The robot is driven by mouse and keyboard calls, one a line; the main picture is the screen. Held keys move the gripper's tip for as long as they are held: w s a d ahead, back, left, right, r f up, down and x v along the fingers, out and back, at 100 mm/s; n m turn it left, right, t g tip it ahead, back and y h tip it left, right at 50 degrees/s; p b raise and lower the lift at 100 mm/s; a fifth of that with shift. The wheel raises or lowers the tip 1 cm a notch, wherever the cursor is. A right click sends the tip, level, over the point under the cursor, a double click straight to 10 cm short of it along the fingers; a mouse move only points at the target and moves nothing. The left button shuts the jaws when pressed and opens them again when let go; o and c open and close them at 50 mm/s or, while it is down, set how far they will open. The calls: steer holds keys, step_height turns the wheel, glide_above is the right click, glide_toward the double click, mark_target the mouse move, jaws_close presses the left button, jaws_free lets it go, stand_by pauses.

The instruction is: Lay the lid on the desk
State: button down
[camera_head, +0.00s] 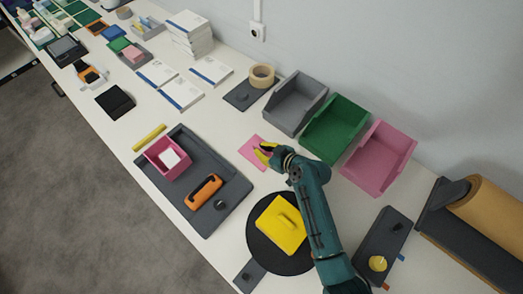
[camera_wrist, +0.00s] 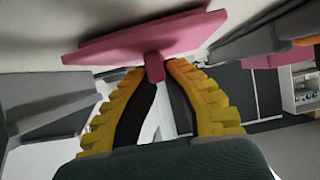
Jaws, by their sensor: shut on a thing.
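The pink lid (camera_head: 251,154) is a flat square plate. It is at or just above the white desk (camera_head: 222,118); I cannot tell whether it touches. My gripper (camera_head: 264,153) has its yellow fingers shut on the lid's knob. In the wrist view, the fingertips of my gripper (camera_wrist: 158,74) pinch the pink knob, and the pink lid (camera_wrist: 140,38) spreads flat beyond them. A small open pink box (camera_head: 154,153) with a white block in it stands on the dark grey tray (camera_head: 225,203), left of the lid.
Grey (camera_head: 297,103), green (camera_head: 335,128) and pink (camera_head: 379,157) bins line the wall side. A yellow lid-like piece (camera_head: 281,224) lies on a black disc (camera_head: 259,252). An orange tool (camera_head: 203,192) lies in the tray. White boxes and tape (camera_head: 262,75) stand farther off.

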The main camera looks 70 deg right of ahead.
steer(key=c, duration=1.2)
jaws_free()
steer(key=shift+f, duration=0.1)
steer(key=shift+c, duration=0.2)
steer(key=shift+r, duration=0.2)
steer(key=shift+s+r, duration=0.2)
steer(key=shift+s, duration=0.1)
steer(key=p+v, duration=0.2)
steer(key=v, duration=0.9)
steer(key=shift+s+a, duration=0.1)
steer(key=shift+a, duration=0.05)
